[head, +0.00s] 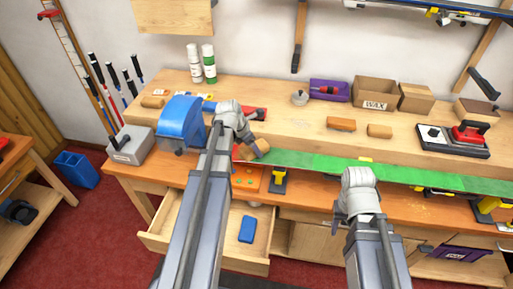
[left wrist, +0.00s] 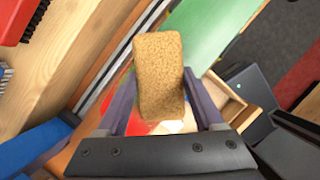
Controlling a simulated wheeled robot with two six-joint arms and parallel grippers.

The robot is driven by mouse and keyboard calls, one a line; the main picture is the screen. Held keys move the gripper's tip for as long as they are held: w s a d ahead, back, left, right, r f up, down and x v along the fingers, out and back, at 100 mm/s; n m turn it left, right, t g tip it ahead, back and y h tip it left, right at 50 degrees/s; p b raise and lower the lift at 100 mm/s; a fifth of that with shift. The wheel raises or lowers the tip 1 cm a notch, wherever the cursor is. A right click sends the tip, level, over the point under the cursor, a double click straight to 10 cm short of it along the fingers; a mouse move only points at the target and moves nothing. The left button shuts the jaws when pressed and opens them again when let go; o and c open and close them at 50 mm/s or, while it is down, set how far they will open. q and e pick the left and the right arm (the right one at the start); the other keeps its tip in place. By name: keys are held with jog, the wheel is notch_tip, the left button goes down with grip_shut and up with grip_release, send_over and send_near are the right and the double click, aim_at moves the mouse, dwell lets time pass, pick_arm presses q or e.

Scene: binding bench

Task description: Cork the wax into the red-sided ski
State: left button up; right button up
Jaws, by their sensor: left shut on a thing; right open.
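A long ski (head: 400,174) lies along the front of the bench with a green upper face; red shows near its left end. My left gripper (head: 254,143) is shut on a tan cork block (head: 258,149), at the ski's left end. In the left wrist view the cork (left wrist: 160,75) sits between both fingers, with the green ski (left wrist: 215,30) behind it. I cannot tell whether the cork touches the ski. My right gripper (head: 356,200) is open, by the ski's front edge near its middle; its fingertips are mostly hidden.
A blue machine (head: 181,124) stands left of my left arm. A red iron (head: 470,132) rests at the right. A drawer (head: 215,236) hangs open below the bench.

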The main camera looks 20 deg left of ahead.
pick_arm(q)
jog(key=shift+s+a, duration=0.15)
jog(key=shift+a, duration=0.55)
jog(key=shift+s+a, duration=0.15)
jog(key=shift+a, duration=0.5)
jog(key=shift+a, duration=0.1)
jog(key=shift+s+a+f, duration=0.1)
jog(key=shift+s+a, duration=0.15)
jog(key=shift+a, duration=0.55)
jog(key=shift+s+a, duration=0.2)
jog(key=shift+a, duration=0.55)
notch_tip(320, 180, up, 6)
jog(key=p, duration=0.5)
jog(key=shift+p, duration=0.4)
notch_tip(320, 180, up, 3)
jog(key=p, duration=0.3)
